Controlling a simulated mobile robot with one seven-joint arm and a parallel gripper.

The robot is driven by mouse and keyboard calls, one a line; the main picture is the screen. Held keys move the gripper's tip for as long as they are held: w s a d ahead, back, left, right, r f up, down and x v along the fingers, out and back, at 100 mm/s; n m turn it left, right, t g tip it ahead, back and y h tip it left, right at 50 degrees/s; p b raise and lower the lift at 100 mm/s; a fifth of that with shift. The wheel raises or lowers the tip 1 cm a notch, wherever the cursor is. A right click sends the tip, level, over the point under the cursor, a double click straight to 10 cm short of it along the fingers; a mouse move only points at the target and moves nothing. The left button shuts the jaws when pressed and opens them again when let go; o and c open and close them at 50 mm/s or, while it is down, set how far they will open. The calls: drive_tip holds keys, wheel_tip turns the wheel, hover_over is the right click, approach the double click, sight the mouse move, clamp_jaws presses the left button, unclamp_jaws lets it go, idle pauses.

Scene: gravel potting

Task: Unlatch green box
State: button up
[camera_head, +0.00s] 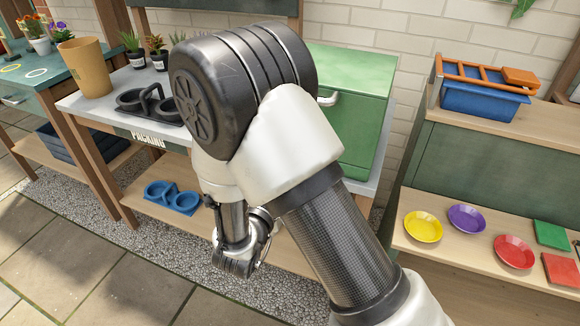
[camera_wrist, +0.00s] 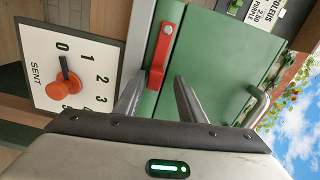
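The green box (camera_head: 362,110) stands on the table at the centre right in the head view, partly hidden behind my arm. In the wrist view the green box (camera_wrist: 215,60) fills the middle, with a red latch (camera_wrist: 160,58) on its face and a metal handle (camera_wrist: 258,105) at the right. My gripper (camera_wrist: 158,95) is open, its two fingers apart and pointing at the box face. The lower end of the red latch is near the left finger, and I cannot tell whether they touch.
A white dial panel marked SENT (camera_wrist: 68,75) with an orange knob is left of the latch in the wrist view. A black tray (camera_head: 150,103) and a tan pot (camera_head: 86,66) stand left on the table. A shelf with coloured dishes (camera_head: 423,227) is at right.

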drive_tip(key=p+v, duration=0.1)
drive_tip(key=v, duration=1.6)
drive_tip(key=shift+s+p, duration=0.2)
drive_tip(key=shift+p, duration=0.1)
drive_tip(key=shift+w+r, duration=0.1)
